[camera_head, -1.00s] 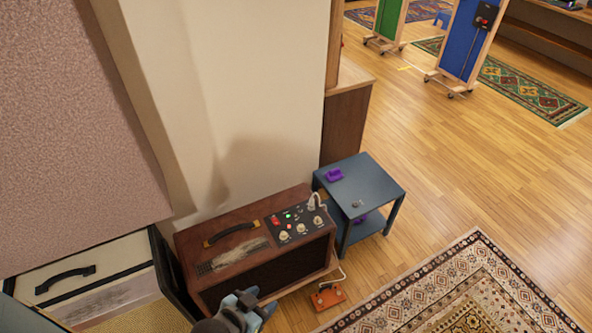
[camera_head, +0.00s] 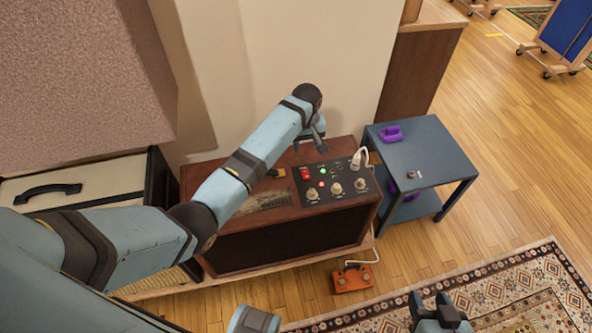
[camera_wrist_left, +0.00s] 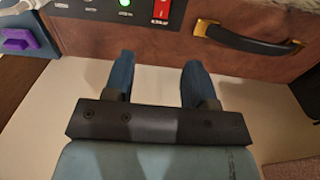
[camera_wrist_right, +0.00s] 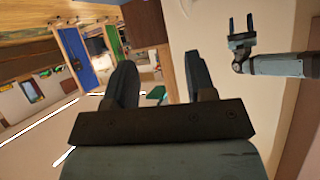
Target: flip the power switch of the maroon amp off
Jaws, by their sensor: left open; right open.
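The left wrist view shows the switch (camera_wrist_left: 162,14) at the top edge, beyond the fingers. My left gripper (camera_head: 317,148) is open and empty, at the amp's back edge behind the panel, seemingly apart from the switch. My right gripper (camera_head: 437,303) is open and empty, at the bottom of the head view, over the rug. It points away from the amp.
A white plug and cable (camera_head: 360,160) rise from the panel's right. A blue-grey side table (camera_head: 430,150) with purple objects stands to the right. An orange pedal (camera_head: 352,279) lies on the floor in front. A pale amp (camera_head: 105,180) stands to the left; the wall is close behind.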

